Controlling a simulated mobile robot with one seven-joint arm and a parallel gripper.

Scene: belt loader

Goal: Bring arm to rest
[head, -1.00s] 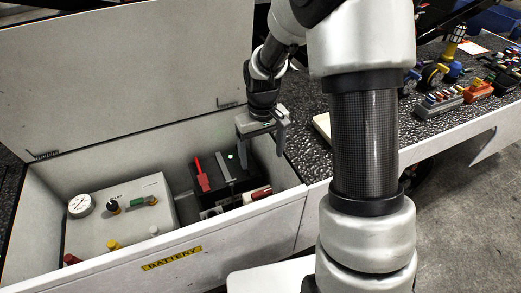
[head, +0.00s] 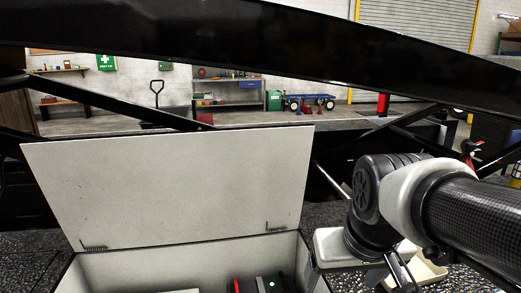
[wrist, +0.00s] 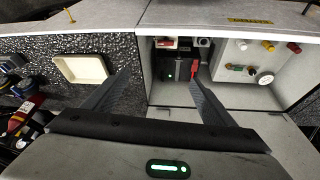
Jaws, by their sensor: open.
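My gripper (wrist: 160,77) is open and empty in the wrist view, its two fingers apart above the black deck and the battery box. In the head view my arm comes in from the right and bends at mid-right; the gripper's fingers cannot be made out there. The open battery box (wrist: 180,96) holds a black battery (wrist: 174,68) with a green light and a red lever (wrist: 195,68). My gripper is well above them, touching nothing. In the head view only the tops of the battery and lever (head: 237,286) show at the bottom edge.
The box's white lid (head: 180,190) stands open. A cream tray (wrist: 80,68) lies on the black deck beside the box. A grey unit (wrist: 240,52) with a gauge sits inside the box. A long black beam (head: 260,38) crosses the head view above.

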